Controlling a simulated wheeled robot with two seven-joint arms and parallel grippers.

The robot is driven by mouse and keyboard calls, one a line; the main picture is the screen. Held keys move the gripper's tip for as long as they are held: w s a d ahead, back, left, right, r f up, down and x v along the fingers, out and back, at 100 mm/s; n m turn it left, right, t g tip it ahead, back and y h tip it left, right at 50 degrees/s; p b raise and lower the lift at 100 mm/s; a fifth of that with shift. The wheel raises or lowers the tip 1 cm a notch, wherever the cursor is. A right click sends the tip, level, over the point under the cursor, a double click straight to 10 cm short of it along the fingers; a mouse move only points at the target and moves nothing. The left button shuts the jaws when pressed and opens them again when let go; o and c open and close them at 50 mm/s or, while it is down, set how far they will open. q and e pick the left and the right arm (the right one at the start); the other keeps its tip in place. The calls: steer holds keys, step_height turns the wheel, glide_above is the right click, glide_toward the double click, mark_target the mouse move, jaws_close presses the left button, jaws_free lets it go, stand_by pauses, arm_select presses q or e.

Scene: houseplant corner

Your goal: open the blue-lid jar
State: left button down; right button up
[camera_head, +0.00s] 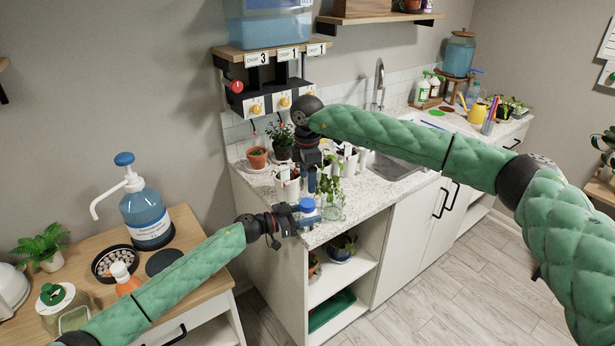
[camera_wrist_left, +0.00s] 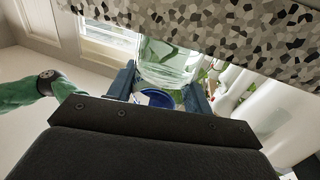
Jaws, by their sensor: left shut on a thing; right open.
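A round blue lid (camera_head: 307,204) is at the counter's near edge. My left gripper (camera_head: 305,214) is shut on the blue-lid jar; in the left wrist view the blue lid (camera_wrist_left: 156,98) lies between its two fingers. The jar's body is mostly hidden by the gripper, and I cannot tell whether the lid is seated. A clear glass vessel (camera_head: 331,207) with green cuttings stands just right of the lid. Greenish glass (camera_wrist_left: 168,65) also shows beyond the lid in the wrist view. My right gripper (camera_head: 312,184) is open, pointing down above the counter, behind the lid.
White pots with plants (camera_head: 287,183) stand close around my right gripper. A terracotta pot (camera_head: 257,158) is at the counter's back left. The speckled counter (camera_head: 372,192) has bare room towards the sink. A pump bottle (camera_head: 146,215) stands on the wooden table at left.

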mark_target(308, 202)
steer(key=shift+f+m, duration=0.25)
steer(key=shift+m, duration=0.15)
steer(key=shift+f, duration=3.75)
steer(key=c, duration=1)
steer(key=n, duration=0.6)
steer(key=shift+n, duration=0.3)
steer(key=n, duration=0.6)
steer(key=shift+w+n, duration=0.1)
steer(key=shift+n, duration=0.3)
arm_select(q)
steer(key=shift+s, duration=0.1)
arm_select(e)
steer(key=n, duration=0.6)
steer(key=shift+r+n, duration=0.1)
steer(key=shift+n, duration=0.3)
steer(key=shift+c, duration=0.2)
steer(key=n, duration=1.4)
arm_select(q)
steer(key=shift+d, duration=0.1)
arm_select(e)
steer(key=n, duration=0.6)
steer(key=shift+n, duration=0.4)
steer(key=n, duration=0.7)
steer(key=shift+r, duration=0.1)
steer(key=n, duration=0.6)
